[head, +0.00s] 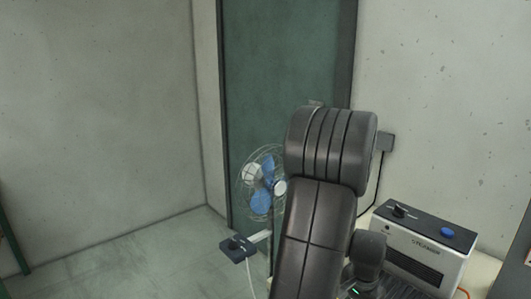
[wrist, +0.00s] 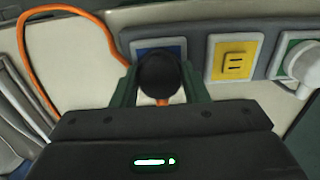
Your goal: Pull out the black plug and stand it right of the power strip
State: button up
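The black plug (wrist: 160,73) shows in the wrist view as a round dark body in front of the blue socket (wrist: 158,44) of the grey power strip (wrist: 196,60). An orange cord (wrist: 162,102) leaves its near side. My gripper (wrist: 160,78) has one finger on each side of the plug. Whether the fingers press on it or stand slightly apart, I cannot tell. In the head view my own arm stands in front, and the gripper, plug and strip are hidden.
Right of the blue socket are a yellow socket (wrist: 233,58) and a white plug (wrist: 302,62) in a green socket. The orange cord (wrist: 32,75) loops at the left. In the head view a white heater box (head: 424,252) stands right of my arm, a fan (head: 262,186) left.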

jog(key=c, duration=0.4)
jog(key=shift+c, duration=0.2)
jog(key=shift+r, duration=0.2)
jog(key=shift+r+p, duration=2.2)
jog(key=shift+r, duration=0.65)
